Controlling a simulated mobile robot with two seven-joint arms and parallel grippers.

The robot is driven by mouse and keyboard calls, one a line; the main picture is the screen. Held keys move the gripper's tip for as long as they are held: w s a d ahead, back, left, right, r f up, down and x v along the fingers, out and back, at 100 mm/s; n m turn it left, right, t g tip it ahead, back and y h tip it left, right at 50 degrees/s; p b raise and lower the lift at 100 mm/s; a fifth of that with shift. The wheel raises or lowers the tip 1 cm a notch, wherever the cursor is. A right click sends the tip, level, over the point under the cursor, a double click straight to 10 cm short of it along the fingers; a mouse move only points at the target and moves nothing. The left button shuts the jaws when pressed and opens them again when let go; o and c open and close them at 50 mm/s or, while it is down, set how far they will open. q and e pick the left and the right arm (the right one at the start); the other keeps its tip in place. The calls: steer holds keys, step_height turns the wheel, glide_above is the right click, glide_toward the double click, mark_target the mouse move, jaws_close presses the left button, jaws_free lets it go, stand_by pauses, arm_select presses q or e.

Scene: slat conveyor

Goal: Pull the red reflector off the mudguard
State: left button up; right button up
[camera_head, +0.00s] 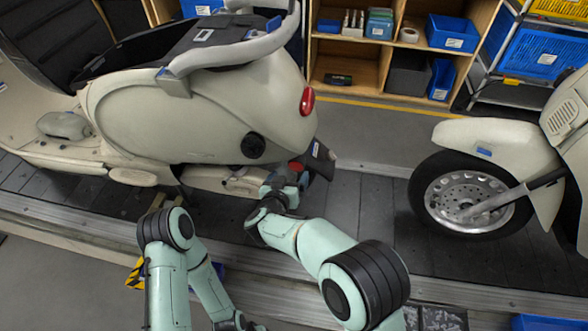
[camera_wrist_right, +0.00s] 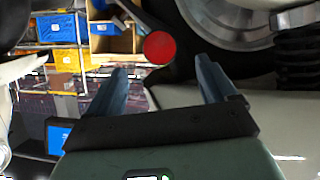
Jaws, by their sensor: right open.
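The red reflector (camera_wrist_right: 159,48) is a round disc in the right wrist view, ahead of and between my right fingertips, with a gap. In the head view a small red patch (camera_head: 295,166) shows beside the dark mudguard (camera_head: 320,160) at the scooter's rear, partly hidden by my gripper. My right gripper (camera_head: 299,178) is at the mudguard; in its wrist view (camera_wrist_right: 161,66) the two fingers are spread and empty. The dark part behind the reflector is hard to make out. My left arm reaches the bottom edge of the head view, its gripper (camera_head: 240,324) mostly cut off.
The cream scooter (camera_head: 200,110) stands on the slat conveyor (camera_head: 360,210); its red tail light (camera_head: 307,100) is above the mudguard. Another scooter's front wheel (camera_head: 468,203) is to the right, with clear slats between. Wooden shelves (camera_head: 345,50) with blue bins stand behind.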

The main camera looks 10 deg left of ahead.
mark_target(296, 166)
steer(key=x, duration=0.6)
steer(key=shift+w+f, duration=0.15)
steer(key=shift+w, duration=0.1)
steer(key=c, duration=1.4)
